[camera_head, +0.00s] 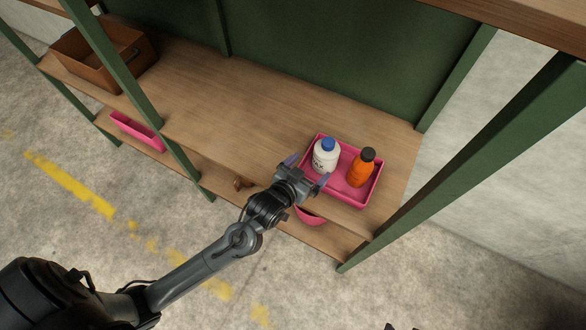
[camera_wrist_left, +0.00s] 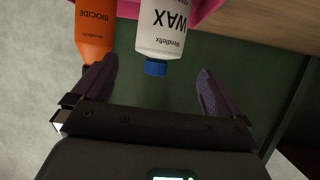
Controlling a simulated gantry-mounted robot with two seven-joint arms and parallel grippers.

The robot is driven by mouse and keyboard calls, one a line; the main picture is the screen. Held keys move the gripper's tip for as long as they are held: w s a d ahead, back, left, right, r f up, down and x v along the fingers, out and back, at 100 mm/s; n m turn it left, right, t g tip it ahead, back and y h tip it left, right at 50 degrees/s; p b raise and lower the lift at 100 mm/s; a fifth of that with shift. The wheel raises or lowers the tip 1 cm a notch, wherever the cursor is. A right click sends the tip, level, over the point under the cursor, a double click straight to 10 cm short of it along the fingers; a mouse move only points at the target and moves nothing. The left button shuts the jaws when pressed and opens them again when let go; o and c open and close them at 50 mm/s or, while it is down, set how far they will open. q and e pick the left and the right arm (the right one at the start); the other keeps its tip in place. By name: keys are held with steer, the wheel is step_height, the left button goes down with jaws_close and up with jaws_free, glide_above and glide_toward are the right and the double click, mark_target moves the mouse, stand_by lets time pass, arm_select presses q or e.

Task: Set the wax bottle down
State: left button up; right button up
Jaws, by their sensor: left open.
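The wax bottle (camera_head: 326,156), white with a blue cap, stands upright in the left part of a pink tray (camera_head: 349,203) on the wooden shelf. In the left wrist view the wax bottle (camera_wrist_left: 163,30) appears upside down, its label reading WAX, with its blue cap toward my gripper. My left gripper (camera_head: 307,171) is open at the tray's near left side, its fingers spread apart. In the left wrist view nothing is held between the fingers (camera_wrist_left: 155,75), and the bottle is beyond them, apart from both. My right gripper cannot be made out.
An orange biocide bottle (camera_head: 361,168) with a dark cap stands right of the wax bottle in the same tray. A brown crate (camera_head: 105,60) is at the shelf's far left. Green posts (camera_head: 118,72) frame the shelf. The shelf's middle (camera_head: 215,105) is clear. Pink containers sit on the lower shelf.

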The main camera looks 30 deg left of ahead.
arm_select(q)
steer(key=s+a+f+g, duration=0.1)
steer(key=s+g, duration=0.4)
steer(key=s, duration=0.6)
steer(key=s+a+f+m+g, duration=0.1)
steer(key=s+g, duration=0.3)
steer(key=s, duration=0.7)
steer(key=shift+s+a+f+g+y, duration=0.3)
steer(key=shift+s+a+f+g, duration=0.1)
steer(key=shift+a+f, duration=0.4)
steer(key=shift+d+f, duration=0.1)
step_height(320, 180, up, 34)
steer(key=p, duration=3.4)
